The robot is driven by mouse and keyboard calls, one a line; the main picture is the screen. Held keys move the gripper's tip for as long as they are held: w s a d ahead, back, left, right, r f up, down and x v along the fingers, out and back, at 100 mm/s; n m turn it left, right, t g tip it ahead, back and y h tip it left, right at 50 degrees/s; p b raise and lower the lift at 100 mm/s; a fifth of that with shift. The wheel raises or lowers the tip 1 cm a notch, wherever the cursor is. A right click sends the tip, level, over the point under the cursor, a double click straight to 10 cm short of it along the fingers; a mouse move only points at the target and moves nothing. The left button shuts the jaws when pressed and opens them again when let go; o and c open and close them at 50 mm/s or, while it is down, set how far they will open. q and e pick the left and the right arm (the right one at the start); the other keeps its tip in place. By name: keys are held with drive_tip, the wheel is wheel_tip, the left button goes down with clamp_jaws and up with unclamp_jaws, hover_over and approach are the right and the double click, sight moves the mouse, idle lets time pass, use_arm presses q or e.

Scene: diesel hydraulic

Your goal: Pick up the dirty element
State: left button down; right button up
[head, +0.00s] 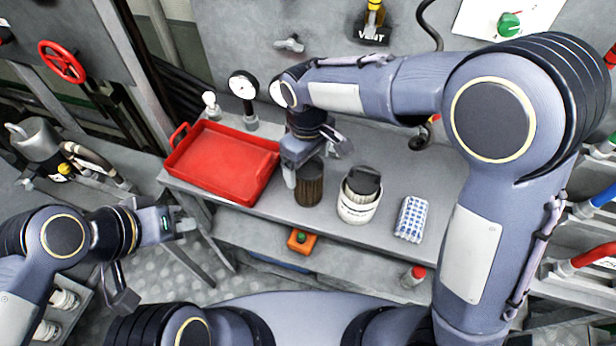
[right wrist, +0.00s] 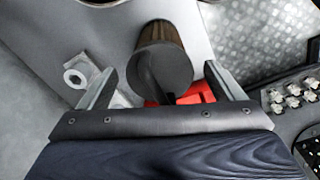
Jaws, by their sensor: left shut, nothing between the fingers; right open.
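The dirty element (head: 309,186), a dark brown ribbed cylinder, stands upright on the grey bench just right of the red tray. It also shows in the right wrist view (right wrist: 163,58), with a dark round end towards the camera. My right gripper (head: 316,166) is open above and around the top of the element. In the right wrist view the element appears between the two spread fingers, with gaps on both sides; contact cannot be seen. My left gripper (head: 184,222) is shut and empty, low at the left, away from the bench top.
The red tray (head: 215,168) is empty, left of the element. A white container (head: 356,214) with a black part on top stands to its right, then a blue-white checkered cloth (head: 411,218). A gauge (head: 243,88) rises behind the tray. An orange button box (head: 301,241) sits below the bench edge.

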drive_tip(key=shift+f, duration=0.9)
drive_tip(key=shift+c, duration=0.3)
drive_tip(key=c, duration=1.4)
drive_tip(key=shift+r, duration=0.1)
